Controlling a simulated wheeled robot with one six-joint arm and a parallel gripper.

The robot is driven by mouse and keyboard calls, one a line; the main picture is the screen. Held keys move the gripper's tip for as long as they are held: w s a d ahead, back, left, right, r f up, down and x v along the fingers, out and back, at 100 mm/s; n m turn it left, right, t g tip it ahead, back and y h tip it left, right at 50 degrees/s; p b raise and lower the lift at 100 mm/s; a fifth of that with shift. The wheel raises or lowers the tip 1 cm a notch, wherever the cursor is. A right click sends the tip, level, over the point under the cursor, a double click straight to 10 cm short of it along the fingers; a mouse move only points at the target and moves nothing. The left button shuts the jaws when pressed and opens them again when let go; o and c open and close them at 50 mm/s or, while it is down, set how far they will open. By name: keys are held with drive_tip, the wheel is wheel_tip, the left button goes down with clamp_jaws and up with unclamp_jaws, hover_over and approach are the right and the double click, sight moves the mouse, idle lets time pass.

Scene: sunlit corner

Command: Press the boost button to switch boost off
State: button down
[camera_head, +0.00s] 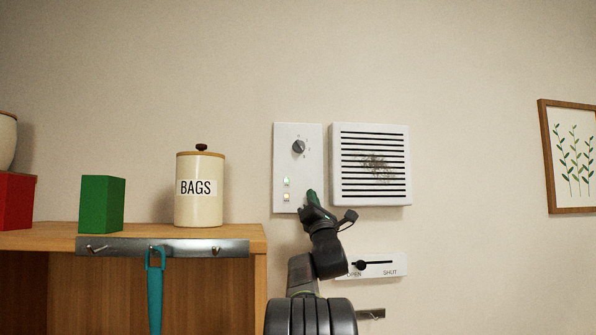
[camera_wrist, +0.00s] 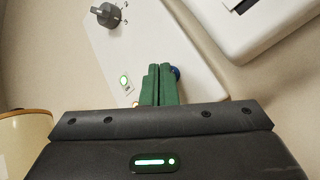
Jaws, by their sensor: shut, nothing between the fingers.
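A white control panel (camera_head: 298,165) is on the wall, with a grey knob (camera_head: 298,147) at its top, a lit green light (camera_head: 287,181) and an amber light (camera_head: 286,197) below. My gripper (camera_head: 312,197) is shut and empty at the panel's lower right. In the wrist view, the green fingertips of my gripper (camera_wrist: 161,72) are together over the panel (camera_wrist: 145,35). The green light (camera_wrist: 124,80) is lit in the wrist view.
A slotted vent (camera_head: 371,164) with a dark smudge is right of the panel. A slider plate (camera_head: 378,266) marked OPEN and SHUT is below. A wooden shelf (camera_head: 255,232) at left holds a BAGS canister (camera_head: 200,205), a green box (camera_head: 101,204) and a red box (camera_head: 16,200).

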drive_tip(key=shift+f+b, duration=0.1)
drive_tip(key=shift+b, duration=0.2)
idle(0.5)
drive_tip(key=shift+s, duration=0.2)
drive_tip(key=shift+s+b, duration=0.3)
drive_tip(key=shift+b, duration=0.2)
drive_tip(key=shift+s+d, duration=0.1)
drive_tip(key=s+b, duration=0.2)
drive_tip(key=b, duration=0.1)
drive_tip(key=s+d+b, duration=0.1)
drive_tip(key=s+b, duration=0.1)
drive_tip(key=s, duration=0.1)
drive_tip(key=shift+s+b, duration=0.35)
drive_tip(key=shift+b, duration=0.05)
idle(1.1)
